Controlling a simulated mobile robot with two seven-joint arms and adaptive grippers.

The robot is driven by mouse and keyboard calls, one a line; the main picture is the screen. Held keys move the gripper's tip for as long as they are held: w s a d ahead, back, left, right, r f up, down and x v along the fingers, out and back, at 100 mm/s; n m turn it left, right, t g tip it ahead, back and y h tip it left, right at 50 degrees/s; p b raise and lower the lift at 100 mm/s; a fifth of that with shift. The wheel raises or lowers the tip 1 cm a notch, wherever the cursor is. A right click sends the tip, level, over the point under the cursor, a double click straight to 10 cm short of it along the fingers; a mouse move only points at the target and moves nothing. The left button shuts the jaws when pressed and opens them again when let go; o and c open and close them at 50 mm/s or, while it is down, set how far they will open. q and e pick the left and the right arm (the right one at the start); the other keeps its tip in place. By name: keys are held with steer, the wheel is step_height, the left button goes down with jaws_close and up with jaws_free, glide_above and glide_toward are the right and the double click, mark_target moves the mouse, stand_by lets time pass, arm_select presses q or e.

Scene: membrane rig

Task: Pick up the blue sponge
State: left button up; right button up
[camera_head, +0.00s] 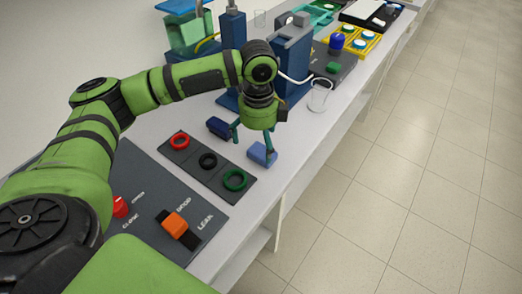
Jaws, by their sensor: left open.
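A small light-blue block, which looks like the blue sponge (261,154), is on the white bench near the front edge, right of the ring mat. My left gripper (253,142) points down over the bench with its fingers spread open. Its nearer fingertip is right at the light-blue block and overlaps it in the picture. I cannot tell whether they touch. A darker blue block (219,127) lies by the other finger, close to the rig's base. My right gripper is out of view.
A dark mat with red, black and green rings (235,180) lies just left of the light-blue block. A grey panel (150,217) with a red knob and orange switch is nearer. A clear glass (320,95) and the blue rig (288,62) stand beyond. The floor right of the bench is clear.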

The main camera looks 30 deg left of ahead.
mark_target(260, 154)
arm_select(q)
steer(key=shift+s+d+f, duration=0.1)
steer(key=shift+s+f, duration=0.05)
steer(key=shift+f, duration=0.2)
steer(key=f, duration=0.1)
steer(key=f+p, duration=0.1)
steer(key=f, duration=0.1)
steer(key=shift+w+a, duration=0.2)
steer(key=shift+w, duration=0.2)
steer(key=shift+f, duration=0.9)
steer(key=shift+w, duration=0.1)
steer(key=shift+c, duration=0.4)
steer(key=c, duration=0.5)
steer(key=shift+c, duration=1)
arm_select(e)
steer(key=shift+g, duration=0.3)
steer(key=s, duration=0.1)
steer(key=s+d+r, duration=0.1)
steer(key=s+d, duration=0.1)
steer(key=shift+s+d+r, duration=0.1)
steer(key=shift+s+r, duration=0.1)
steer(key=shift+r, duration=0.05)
